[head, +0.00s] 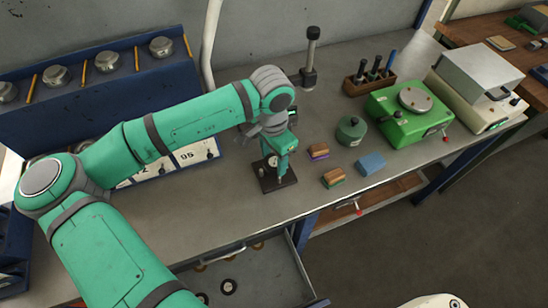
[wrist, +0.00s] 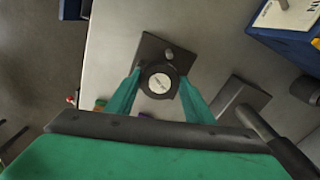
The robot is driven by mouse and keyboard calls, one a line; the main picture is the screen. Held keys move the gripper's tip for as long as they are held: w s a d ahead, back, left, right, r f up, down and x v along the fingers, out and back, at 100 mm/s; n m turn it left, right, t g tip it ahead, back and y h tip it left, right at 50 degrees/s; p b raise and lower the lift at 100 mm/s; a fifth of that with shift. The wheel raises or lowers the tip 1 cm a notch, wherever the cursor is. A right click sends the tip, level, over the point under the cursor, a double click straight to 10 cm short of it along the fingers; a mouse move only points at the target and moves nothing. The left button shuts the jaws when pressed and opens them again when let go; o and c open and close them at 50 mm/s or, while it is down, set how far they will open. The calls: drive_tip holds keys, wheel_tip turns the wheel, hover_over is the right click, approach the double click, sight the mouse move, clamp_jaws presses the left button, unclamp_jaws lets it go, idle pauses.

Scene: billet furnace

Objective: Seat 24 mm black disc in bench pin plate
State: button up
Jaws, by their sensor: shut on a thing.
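The black disc (wrist: 147,84) has a white round label in its middle. It sits between the two green fingers of my gripper (wrist: 160,86), which is shut on it. In the head view my gripper (head: 282,146) is low over the bench, and the disc's pale label (head: 272,161) shows beside the fingers. The dark square pin plate (wrist: 151,48) lies under the disc, with a short round pin (wrist: 168,54) rising from it near the disc's far edge. The plate (head: 284,184) also shows in the head view. Whether the disc touches the plate I cannot tell.
Wood-topped blocks (head: 334,177), a blue block (head: 370,164) and a green pot (head: 351,131) stand to the right. A post stand (head: 310,60) is behind. A blue rack (head: 100,100) is at left. The open drawer (head: 262,274) in front holds several discs.

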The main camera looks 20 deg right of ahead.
drive_tip(key=shift+a+f+y, duration=0.15)
drive_tip(key=shift+a+y, duration=0.15)
drive_tip(key=shift+a, duration=0.2)
idle(0.6)
drive_tip(key=shift+s+d, duration=0.2)
drive_tip(key=shift+s+d+f, duration=0.1)
drive_tip(key=shift+d+f, duration=0.05)
drive_tip(key=shift+f, duration=0.55)
idle(0.6)
drive_tip(key=shift+r, duration=0.7)
drive_tip(key=shift+d, duration=0.2)
idle(0.9)
